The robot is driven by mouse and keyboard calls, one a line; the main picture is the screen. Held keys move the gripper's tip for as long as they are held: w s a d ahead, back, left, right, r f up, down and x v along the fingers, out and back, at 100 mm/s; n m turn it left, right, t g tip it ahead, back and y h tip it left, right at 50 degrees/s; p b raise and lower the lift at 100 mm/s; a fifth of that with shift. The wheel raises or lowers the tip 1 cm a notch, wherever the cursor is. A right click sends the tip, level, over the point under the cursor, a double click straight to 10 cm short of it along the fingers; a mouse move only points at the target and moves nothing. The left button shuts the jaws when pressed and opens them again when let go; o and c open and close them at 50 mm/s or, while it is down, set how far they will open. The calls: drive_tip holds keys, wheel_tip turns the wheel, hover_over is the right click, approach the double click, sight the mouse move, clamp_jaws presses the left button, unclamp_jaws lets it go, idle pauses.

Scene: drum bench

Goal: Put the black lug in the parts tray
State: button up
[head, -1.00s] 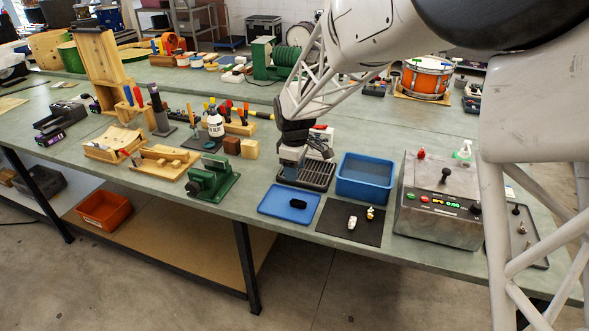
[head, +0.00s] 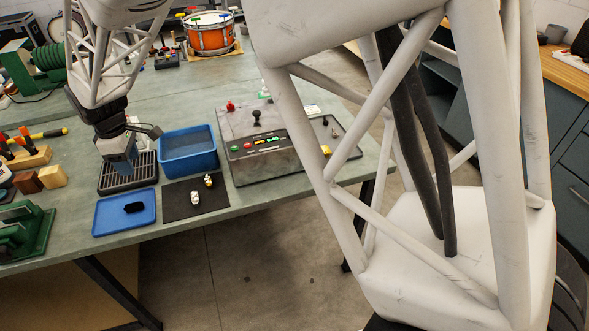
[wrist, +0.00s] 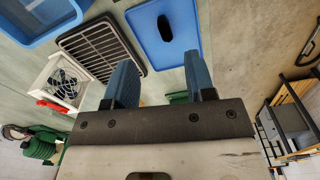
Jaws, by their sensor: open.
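A small dark oblong piece, the black lug (head: 134,207), lies on a flat blue tray (head: 106,218) near the bench's front edge. It also shows in the wrist view (wrist: 165,28), with the blue tray's rim (wrist: 137,40) around it. My gripper (wrist: 160,75) is open, with two blue fingers apart and nothing between them. In the head view my gripper (head: 122,168) is over the black slatted rack, behind the blue tray and clear of the lug.
The black slatted rack (head: 140,176) and a deep blue bin (head: 187,164) stand behind the tray. A black mat (head: 181,212) with two small pale pieces is right of it. A grey control box (head: 262,165) stands further right. A green vise (head: 28,228) is left.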

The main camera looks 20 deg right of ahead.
drive_tip(key=s+d+r+m, duration=0.3)
drive_tip(key=s+d+r, duration=0.1)
drive_tip(key=d, duration=0.4)
drive_tip(key=s+d+r+m+t, duration=0.1)
drive_tip(key=s+d+r+m, duration=0.2)
drive_tip(key=d, duration=0.5)
drive_tip(key=s+d+r+m, duration=0.2)
drive_tip(key=s+d+r, duration=0.25)
drive_tip(key=d, duration=0.35)
drive_tip(key=s+d+m, duration=0.4)
drive_tip(key=s+d, duration=0.2)
drive_tip(key=s, duration=0.4)
drive_tip(key=s+d+m+t, duration=0.1)
drive_tip(key=s+d+m, duration=0.3)
drive_tip(key=s+d, duration=0.3)
drive_tip(key=s+f, duration=0.1)
drive_tip(key=s, duration=0.2)
drive_tip(key=shift+d+r, duration=0.1)
